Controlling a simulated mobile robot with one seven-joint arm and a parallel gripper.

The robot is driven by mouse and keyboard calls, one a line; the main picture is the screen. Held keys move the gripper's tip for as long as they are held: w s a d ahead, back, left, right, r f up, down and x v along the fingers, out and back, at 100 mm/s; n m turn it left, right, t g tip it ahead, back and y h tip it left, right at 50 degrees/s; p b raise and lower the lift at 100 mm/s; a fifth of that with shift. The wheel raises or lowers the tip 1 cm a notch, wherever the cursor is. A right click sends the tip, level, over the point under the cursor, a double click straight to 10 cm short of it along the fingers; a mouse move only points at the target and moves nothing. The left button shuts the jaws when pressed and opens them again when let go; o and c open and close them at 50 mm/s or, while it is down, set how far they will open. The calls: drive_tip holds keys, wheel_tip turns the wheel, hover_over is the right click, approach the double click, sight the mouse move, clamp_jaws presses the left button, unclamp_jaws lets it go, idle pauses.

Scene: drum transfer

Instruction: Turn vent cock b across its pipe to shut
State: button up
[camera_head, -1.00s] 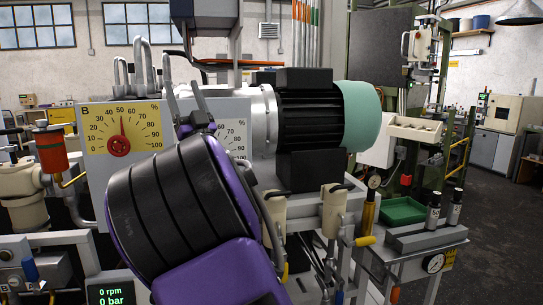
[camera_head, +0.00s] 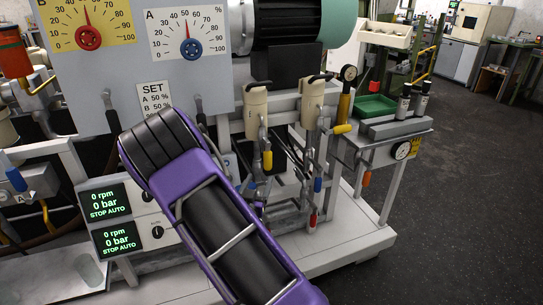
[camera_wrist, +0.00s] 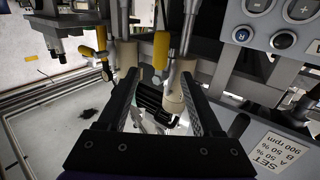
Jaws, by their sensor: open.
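Two yellow-handled cocks sit below two beige pots; I cannot read which is b. The left yellow handle (camera_head: 267,160) hangs nearly upright, in line with its pipe. The right yellow handle (camera_head: 343,129) sticks out sideways. In the wrist view, which looks upside down, the left yellow handle (camera_wrist: 161,50) lies just beyond my gripper (camera_wrist: 160,78) and the other yellow handle (camera_wrist: 101,38) is off to the left. My gripper is open, with nothing held between its fingers. In the head view it is hidden behind my purple arm.
Blue and red handles (camera_head: 313,218) hang lower among thin pipes. The control panel (camera_head: 120,218) is left of my arm. The floor at right is clear.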

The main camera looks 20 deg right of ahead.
sight(270, 154)
drive_tip(key=x, duration=1.5)
drive_tip(key=shift+w+d+r+b, duration=0.1)
drive_tip(key=shift+w+b, duration=0.1)
drive_tip(key=shift+b, duration=0.1)
clamp_jaws()
idle(0.6)
